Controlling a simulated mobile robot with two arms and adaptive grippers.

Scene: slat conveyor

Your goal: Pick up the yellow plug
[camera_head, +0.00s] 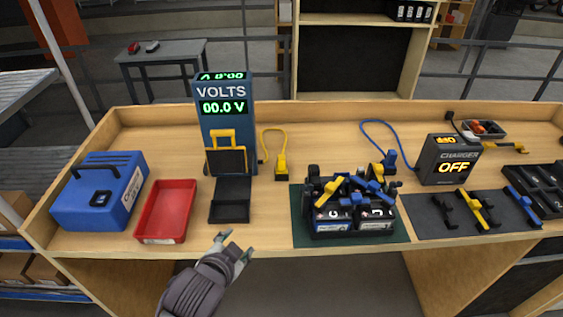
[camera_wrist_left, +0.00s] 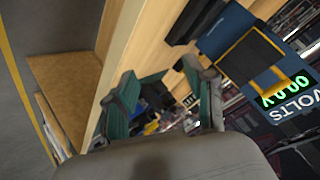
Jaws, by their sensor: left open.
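The yellow plug (camera_head: 281,170) stands on the bench just right of the voltmeter (camera_head: 226,110), with a yellow cable (camera_head: 274,131) looping from it toward the meter. My left gripper (camera_head: 235,246) is open and empty at the bench's front edge, below and left of the plug and apart from it. In the left wrist view, the open fingers (camera_wrist_left: 163,85) frame part of the bench. I cannot clearly make out the plug there. My right gripper is not in view.
A red tray (camera_head: 167,208), black tray (camera_head: 231,197) and blue toolbox (camera_head: 100,192) stand left. Batteries with clamps sit on a green mat (camera_head: 298,226) right of the plug. A blue plug (camera_head: 389,163) and charger (camera_head: 448,159) are farther right. Bench in front of the yellow plug is clear.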

